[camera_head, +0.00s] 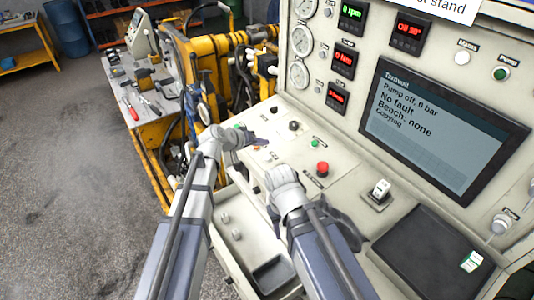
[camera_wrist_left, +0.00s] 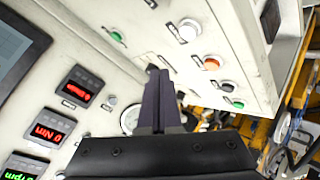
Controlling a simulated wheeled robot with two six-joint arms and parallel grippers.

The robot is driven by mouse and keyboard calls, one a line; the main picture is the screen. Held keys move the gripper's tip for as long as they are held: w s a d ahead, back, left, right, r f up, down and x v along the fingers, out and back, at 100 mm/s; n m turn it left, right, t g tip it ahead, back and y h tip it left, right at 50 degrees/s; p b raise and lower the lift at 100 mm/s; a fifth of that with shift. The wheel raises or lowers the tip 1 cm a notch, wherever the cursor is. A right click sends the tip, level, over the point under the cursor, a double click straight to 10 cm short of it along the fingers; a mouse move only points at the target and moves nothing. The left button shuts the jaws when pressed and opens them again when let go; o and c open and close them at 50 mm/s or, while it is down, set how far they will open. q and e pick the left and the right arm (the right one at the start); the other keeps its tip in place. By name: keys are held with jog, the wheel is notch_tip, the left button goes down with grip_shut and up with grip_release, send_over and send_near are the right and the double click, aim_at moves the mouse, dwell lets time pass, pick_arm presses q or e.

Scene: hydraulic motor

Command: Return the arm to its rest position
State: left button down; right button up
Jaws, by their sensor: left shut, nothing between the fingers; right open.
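My left gripper (camera_head: 259,140) is over the sloped control panel in the head view, near its left edge and its small buttons. Its dark fingers are shut together and empty, as the left wrist view shows (camera_wrist_left: 157,85). My right gripper (camera_head: 345,222) is lower, over the front part of the console, left of the dark tray. It is open, and I see nothing between its fingers. The console (camera_head: 345,188) has a red mushroom button (camera_head: 322,168) between the two grippers. A light switch (camera_head: 380,189) stands to the right of it.
A screen (camera_head: 440,125) reads "Pump off, 0 bar, No fault". Gauges (camera_head: 301,40) and red and green displays rise behind the panel. A yellow-framed bench (camera_head: 150,130) with tools stands at the left. The floor (camera_head: 60,180) on the left is clear.

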pick_arm(q)
jog(key=s+f+g, duration=0.1)
jog(key=s, duration=0.2)
jog(key=s+d+f+m+g+y, duration=0.1)
jog(key=s+f, duration=0.1)
jog(key=s+d+f+g, duration=0.1)
jog(key=s, duration=0.2)
jog(key=shift+s+f+m+y, duration=0.15)
jog(key=shift+s+m+y, duration=0.15)
jog(key=shift+s+m, duration=0.1)
jog(key=s+a+f+m+g+y, duration=0.1)
jog(key=s+a+f+g+y, duration=0.1)
jog(key=s, duration=0.7)
jog(key=s+a+f+m+g+y, duration=0.1)
jog(key=s+a+y, duration=0.4)
jog(key=s, duration=0.5)
jog(key=shift+f+g+y, duration=0.4)
jog(key=shift+f+g, duration=0.5)
jog(key=shift+g, duration=0.1)
